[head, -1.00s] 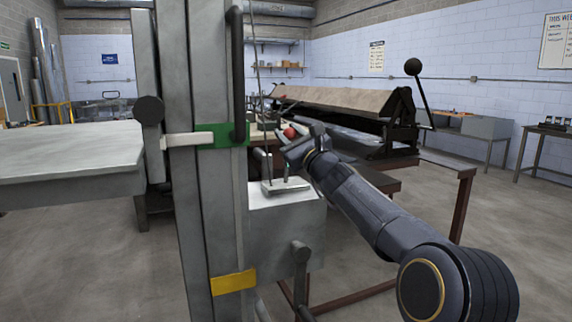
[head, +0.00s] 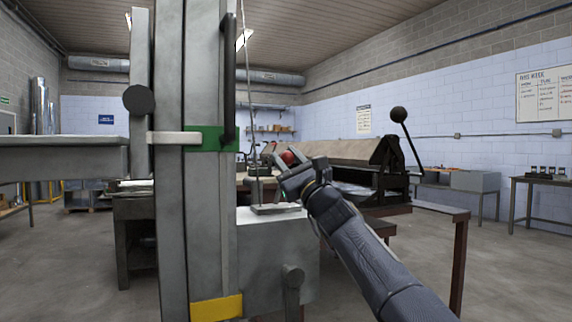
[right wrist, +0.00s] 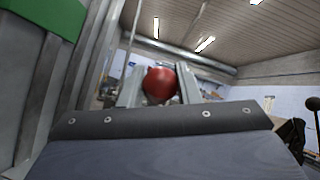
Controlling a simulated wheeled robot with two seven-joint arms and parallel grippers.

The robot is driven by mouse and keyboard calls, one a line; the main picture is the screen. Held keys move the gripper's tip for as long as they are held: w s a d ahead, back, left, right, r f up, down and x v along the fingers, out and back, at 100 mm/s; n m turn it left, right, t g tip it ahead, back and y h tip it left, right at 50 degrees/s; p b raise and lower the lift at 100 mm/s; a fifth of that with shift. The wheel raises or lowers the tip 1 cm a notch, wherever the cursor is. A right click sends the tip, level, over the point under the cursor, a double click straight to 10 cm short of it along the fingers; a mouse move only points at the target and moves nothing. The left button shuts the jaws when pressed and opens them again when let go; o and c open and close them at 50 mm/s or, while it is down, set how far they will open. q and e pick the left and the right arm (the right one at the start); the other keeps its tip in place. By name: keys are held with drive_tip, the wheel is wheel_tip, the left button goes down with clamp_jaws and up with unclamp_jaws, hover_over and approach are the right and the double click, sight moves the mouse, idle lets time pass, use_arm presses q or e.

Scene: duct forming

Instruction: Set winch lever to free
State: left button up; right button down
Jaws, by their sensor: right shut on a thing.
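The winch lever's red ball knob (head: 288,157) shows at the tip of my right gripper (head: 284,165), beside the grey mast (head: 205,90). In the right wrist view the red knob (right wrist: 160,84) sits between the two fingers, and my right gripper (right wrist: 158,88) is shut on it. The lever's shaft is mostly hidden behind the gripper. A grey winch housing (head: 275,250) with a plate on top stands below the gripper, and a cable (head: 248,100) runs up from there. My left gripper is not in view.
The mast carries a green band (head: 222,138) and a yellow band (head: 216,308). A grey table (head: 60,158) joins it at left. A bending machine with a black ball-ended lever (head: 399,114) stands behind at right. Open floor lies at far right.

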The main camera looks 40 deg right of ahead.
drive_tip(key=shift+f, duration=0.2)
drive_tip(key=c, duration=1.4)
unclamp_jaws()
drive_tip(key=o, duration=0.3)
drive_tip(key=shift+r, duration=0.1)
drive_tip(key=shift+s, duration=0.15)
drive_tip(key=shift+s+f+b, duration=0.3)
drive_tip(key=shift+s, duration=0.05)
drive_tip(key=b+v, duration=0.2)
drive_tip(key=v, duration=0.3)
drive_tip(key=shift+s+a+f, duration=0.1)
drive_tip(key=shift+s+f, duration=0.05)
drive_tip(key=shift+s, duration=0.05)
drive_tip(key=shift+s+f, duration=0.35)
drive_tip(key=shift+s, duration=0.2)
